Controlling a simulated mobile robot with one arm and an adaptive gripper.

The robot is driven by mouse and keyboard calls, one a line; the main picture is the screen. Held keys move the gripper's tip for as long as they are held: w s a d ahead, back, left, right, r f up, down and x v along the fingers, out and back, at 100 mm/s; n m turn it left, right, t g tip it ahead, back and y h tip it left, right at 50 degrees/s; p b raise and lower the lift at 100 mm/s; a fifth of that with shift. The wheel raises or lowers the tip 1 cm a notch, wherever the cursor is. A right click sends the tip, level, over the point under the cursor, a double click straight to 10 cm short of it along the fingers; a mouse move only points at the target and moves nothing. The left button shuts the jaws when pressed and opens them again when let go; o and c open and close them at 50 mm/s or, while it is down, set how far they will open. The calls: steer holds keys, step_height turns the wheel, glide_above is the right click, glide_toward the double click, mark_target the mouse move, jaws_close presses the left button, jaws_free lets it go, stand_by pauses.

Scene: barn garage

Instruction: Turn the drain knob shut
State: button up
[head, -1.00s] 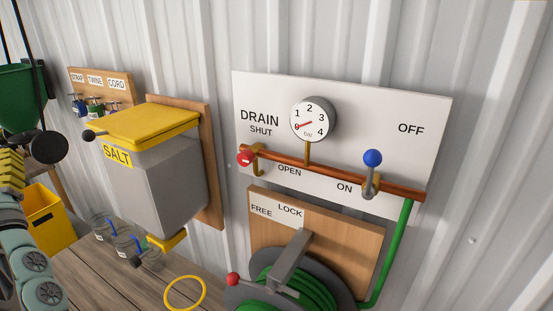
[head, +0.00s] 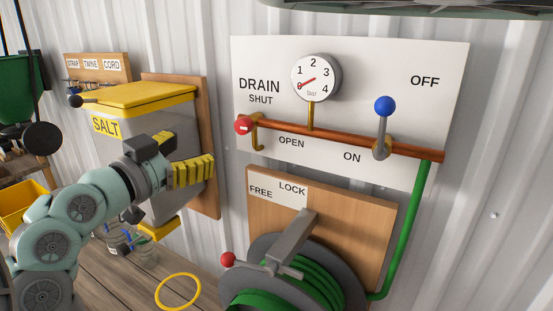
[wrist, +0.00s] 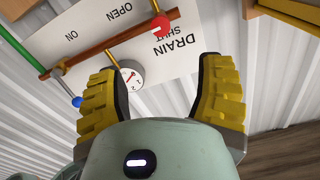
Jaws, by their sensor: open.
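The red drain knob (head: 243,125) sits at the left end of the copper pipe (head: 330,138), beside the DRAIN, SHUT and OPEN labels on the white panel (head: 440,60). It also shows in the wrist view (wrist: 161,25), ahead of my fingers and between them. A brass spout hangs below the pipe next to the knob. My gripper (head: 195,171) is in front of the salt box, left of and lower than the knob, apart from it. In the wrist view its yellow ribbed fingers (wrist: 160,95) are spread with nothing between them.
The grey salt box (head: 165,175) with a yellow lid is behind my gripper. A blue-tipped lever (head: 385,106) and a gauge (head: 316,77) are on the panel. A hose reel (head: 290,275) with a red-tipped crank is below. A yellow ring (head: 178,291) lies on the bench.

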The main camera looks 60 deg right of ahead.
mark_target(241, 126)
steer(key=d, duration=0.9)
steer(key=w+d, duration=0.1)
steer(key=d, duration=0.3)
steer(key=shift+d+r, duration=0.1)
steer(key=shift+d, duration=1)
steer(key=shift+o, duration=0.2)
